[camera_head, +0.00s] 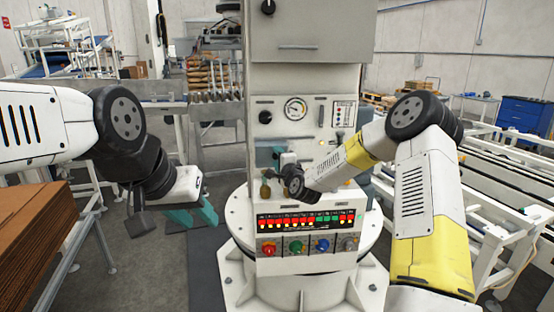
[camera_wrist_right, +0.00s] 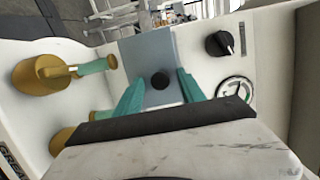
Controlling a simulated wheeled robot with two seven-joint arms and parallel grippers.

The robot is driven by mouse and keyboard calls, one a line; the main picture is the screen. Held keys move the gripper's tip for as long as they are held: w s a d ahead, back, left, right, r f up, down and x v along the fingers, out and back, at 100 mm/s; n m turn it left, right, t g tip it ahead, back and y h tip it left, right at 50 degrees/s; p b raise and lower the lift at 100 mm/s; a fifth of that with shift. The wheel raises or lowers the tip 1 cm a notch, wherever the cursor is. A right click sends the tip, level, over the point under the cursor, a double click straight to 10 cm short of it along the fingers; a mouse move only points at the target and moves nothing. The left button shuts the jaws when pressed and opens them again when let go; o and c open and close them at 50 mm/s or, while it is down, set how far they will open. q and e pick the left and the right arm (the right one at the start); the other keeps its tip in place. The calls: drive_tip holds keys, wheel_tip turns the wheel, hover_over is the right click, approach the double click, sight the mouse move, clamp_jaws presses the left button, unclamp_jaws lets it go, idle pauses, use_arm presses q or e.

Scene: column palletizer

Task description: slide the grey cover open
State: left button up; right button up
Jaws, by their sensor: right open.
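The grey cover (camera_wrist_right: 150,45) is a flat blue-grey plate with a round black knob (camera_wrist_right: 159,80), seen in the right wrist view on the pale machine panel. My right gripper (camera_wrist_right: 160,84) is open, with one teal finger on each side of the knob. I cannot tell whether the fingers touch it. In the head view my right wrist (camera_head: 292,180) is in front of the machine and hides most of the cover and the fingers. My left gripper (camera_head: 193,215) is open and empty, pointing down left of the machine.
Brass fittings (camera_wrist_right: 40,73) with teal parts sit left of the cover, and a black dial (camera_wrist_right: 219,43) and a gauge (camera_wrist_right: 235,90) sit right of it. Below my right wrist is a button panel (camera_head: 308,243). A brown stack (camera_head: 35,225) stands at the left.

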clamp_jaws()
idle(1.4)
